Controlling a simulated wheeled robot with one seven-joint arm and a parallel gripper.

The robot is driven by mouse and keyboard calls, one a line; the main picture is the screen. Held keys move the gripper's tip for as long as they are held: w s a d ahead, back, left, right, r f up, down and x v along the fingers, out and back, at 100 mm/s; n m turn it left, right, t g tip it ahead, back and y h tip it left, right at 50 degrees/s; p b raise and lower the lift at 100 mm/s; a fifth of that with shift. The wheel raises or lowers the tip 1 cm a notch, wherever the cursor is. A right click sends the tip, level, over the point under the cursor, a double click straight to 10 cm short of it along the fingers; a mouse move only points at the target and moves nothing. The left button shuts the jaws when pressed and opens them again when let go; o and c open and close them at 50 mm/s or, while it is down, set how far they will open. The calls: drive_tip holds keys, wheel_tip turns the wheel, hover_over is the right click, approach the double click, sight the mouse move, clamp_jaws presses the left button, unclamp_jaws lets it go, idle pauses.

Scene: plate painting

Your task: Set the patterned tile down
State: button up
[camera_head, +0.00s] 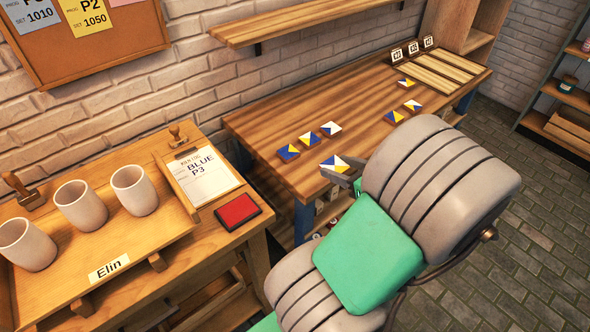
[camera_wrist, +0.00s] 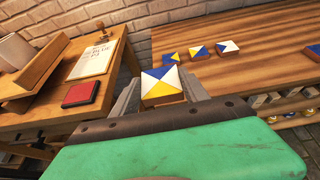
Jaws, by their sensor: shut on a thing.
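My gripper (camera_wrist: 162,97) is shut on a patterned tile (camera_wrist: 162,82) with blue, white and yellow triangles. The held tile also shows in the head view (camera_head: 334,163), near the front left edge of the striped wooden table (camera_head: 375,95). I cannot tell whether it touches the table. Several similar tiles lie on that table: a row of three at the left, with a blue and yellow one (camera_head: 288,152) nearest, and others at the right (camera_head: 394,117). My arm hides part of the table's front edge.
A slatted wooden rack (camera_head: 440,70) with small cards (camera_head: 412,48) stands at the table's far right. On the left bench are white cups (camera_head: 134,190), a red pad (camera_head: 237,211) and a clipboard (camera_head: 208,185). The table's middle is largely clear.

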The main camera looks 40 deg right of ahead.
drive_tip(key=shift+s+d+f, duration=0.1)
drive_tip(key=shift+s+d, duration=0.25)
drive_tip(key=shift+d, duration=0.05)
drive_tip(key=x, duration=0.9)
drive_tip(key=b, duration=0.2)
hover_over(311, 175)
wheel_tip(311, 175, down, 6)
drive_tip(key=shift+w+a+f, duration=0.1)
drive_tip(key=shift+f, duration=1.5)
drive_tip(key=shift+f, duration=0.15)
drive_tip(key=o, duration=1.4)
drive_tip(key=shift+o, duration=0.2)
